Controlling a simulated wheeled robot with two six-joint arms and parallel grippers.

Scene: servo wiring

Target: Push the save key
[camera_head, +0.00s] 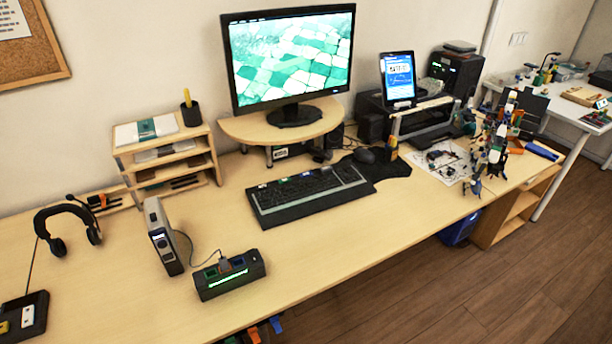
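No key can be read as a save key at this size. A black keyboard (310,194) lies at the middle of the desk, with a few pale and coloured marks along its back edge. A small black pad (24,318) with white and yellow keys sits at the bottom left corner, partly cut off by the frame. A black box (230,275) with a lit green strip lies near the front edge, with a cable to a grey upright unit (163,236). Neither of my grippers shows in the view.
A monitor (290,58) stands on a wooden riser behind the keyboard. A tablet (398,76) stands at the back right. A small jointed arm model (492,145) is at the right. The desk front is mostly bare.

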